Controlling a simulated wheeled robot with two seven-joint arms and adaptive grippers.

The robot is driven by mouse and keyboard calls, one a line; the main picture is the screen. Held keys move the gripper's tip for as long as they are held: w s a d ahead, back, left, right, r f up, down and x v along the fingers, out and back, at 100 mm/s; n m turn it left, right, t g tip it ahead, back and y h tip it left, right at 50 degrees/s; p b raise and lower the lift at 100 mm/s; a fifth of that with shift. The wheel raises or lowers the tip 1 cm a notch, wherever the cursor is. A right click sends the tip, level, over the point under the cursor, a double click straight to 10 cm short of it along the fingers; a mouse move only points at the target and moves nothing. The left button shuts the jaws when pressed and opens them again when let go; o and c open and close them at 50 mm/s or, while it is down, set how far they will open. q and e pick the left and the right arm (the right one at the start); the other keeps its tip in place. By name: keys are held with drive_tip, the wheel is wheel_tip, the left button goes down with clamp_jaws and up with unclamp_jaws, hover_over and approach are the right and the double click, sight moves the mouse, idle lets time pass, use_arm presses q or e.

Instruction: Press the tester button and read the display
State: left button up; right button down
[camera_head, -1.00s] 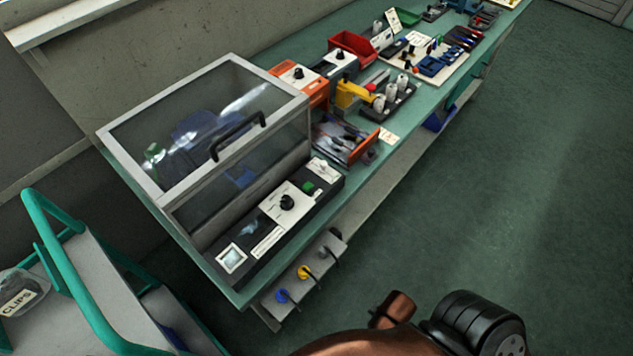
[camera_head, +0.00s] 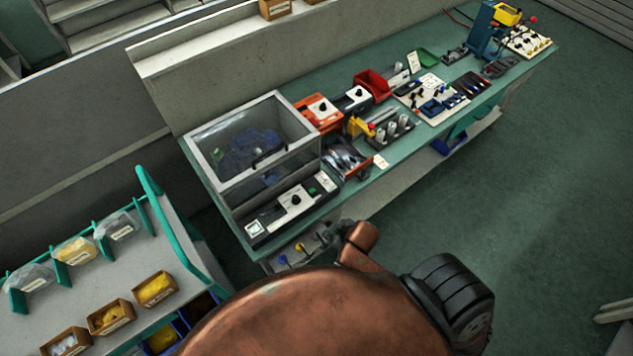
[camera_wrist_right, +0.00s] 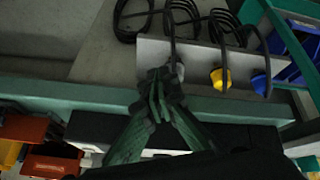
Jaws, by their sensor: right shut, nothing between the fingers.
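The tester (camera_head: 222,188) stands at the near end of the green bench, with a closed clear lid over a blue object. Its dark front panel carries a black knob on a white plate (camera_head: 295,200), a green button (camera_head: 313,191) and a small pale display (camera_head: 255,228) at the left end. I cannot read the display at this size. My right gripper (camera_head: 338,230) is in front of the bench's front edge, apart from the panel and partly hidden by my copper-coloured arm. In the right wrist view its fingers (camera_wrist_right: 158,95) are together and empty. My left gripper is not in view.
A socket strip (camera_head: 290,256) with blue and yellow plugs hangs under the bench edge, close to my right gripper. An orange-fronted tray (camera_head: 345,160) sits right of the tester. A trolley with bins (camera_head: 155,288) stands at left.

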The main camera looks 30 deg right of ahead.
drive_tip(key=w+r+n+p, duration=0.1)
drive_tip(key=w+r+p, duration=0.35)
drive_tip(key=r, duration=0.35)
wheel_tip(320, 180, up, 11)
drive_tip(key=n+t+y+p, duration=0.25)
drive_tip(key=n+p, duration=0.35)
drive_tip(key=p, duration=0.5)
hover_over(313, 192)
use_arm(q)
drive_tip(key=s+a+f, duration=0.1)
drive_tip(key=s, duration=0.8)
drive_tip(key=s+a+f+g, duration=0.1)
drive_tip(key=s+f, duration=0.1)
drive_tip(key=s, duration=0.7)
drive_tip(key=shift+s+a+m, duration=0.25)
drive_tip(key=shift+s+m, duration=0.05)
use_arm(e)
drive_tip(key=shift+d+r+h, duration=0.1)
drive_tip(key=shift+h, duration=0.25)
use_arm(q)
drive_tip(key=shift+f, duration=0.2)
use_arm(e)
wheel_tip(313, 192, down, 7)
drive_tip(key=b, duration=0.7)
drive_tip(key=shift+f+b, duration=0.5)
drive_tip(key=shift+f, duration=0.4)
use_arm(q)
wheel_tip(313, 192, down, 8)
